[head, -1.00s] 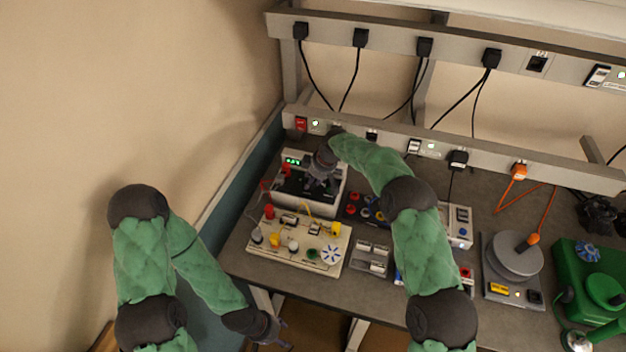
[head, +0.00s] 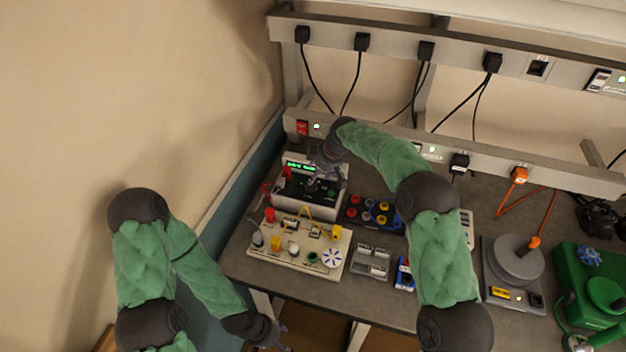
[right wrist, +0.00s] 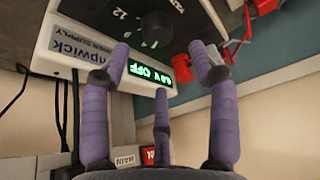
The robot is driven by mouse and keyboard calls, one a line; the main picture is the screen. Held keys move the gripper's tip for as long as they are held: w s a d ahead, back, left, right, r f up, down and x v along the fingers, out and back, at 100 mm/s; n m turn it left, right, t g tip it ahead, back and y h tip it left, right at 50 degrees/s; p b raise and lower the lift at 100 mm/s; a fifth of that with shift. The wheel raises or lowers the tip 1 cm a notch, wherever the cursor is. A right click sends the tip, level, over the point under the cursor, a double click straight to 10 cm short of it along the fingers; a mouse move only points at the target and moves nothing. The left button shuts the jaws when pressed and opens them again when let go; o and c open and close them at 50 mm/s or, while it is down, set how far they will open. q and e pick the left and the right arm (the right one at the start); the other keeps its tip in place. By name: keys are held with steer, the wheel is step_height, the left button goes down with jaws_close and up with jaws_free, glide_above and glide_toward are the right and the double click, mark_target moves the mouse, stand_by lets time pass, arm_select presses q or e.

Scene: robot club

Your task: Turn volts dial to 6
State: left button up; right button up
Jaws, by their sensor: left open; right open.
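The power supply (head: 308,203) is a pale box with a black sloping panel and a lit green display (head: 299,165), at the bench's left end. My right gripper (head: 322,178) is open over its panel, hiding part of it. In the right wrist view the supply appears upside down. Its black volts dial (right wrist: 156,25) shows at the top, with scale numbers 9 and 12 beside it. The display (right wrist: 153,75) appears to read 6.0 V OFF. The right gripper's spread fingers (right wrist: 160,64) are apart from the dial, with nothing between them. My left gripper (head: 270,335) is open and empty, low beside the bench.
A pale circuit board (head: 296,246) with knobs and wires lies in front of the supply. A blue-edged socket block (head: 373,212) and a grey tray (head: 371,261) are to its right. A power rail (head: 400,143) runs behind. A red lead (right wrist: 231,60) is near the right-hand finger.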

steer(key=v, duration=0.5)
steer(key=shift+r, duration=0.35)
steer(key=shift+r, duration=0.1)
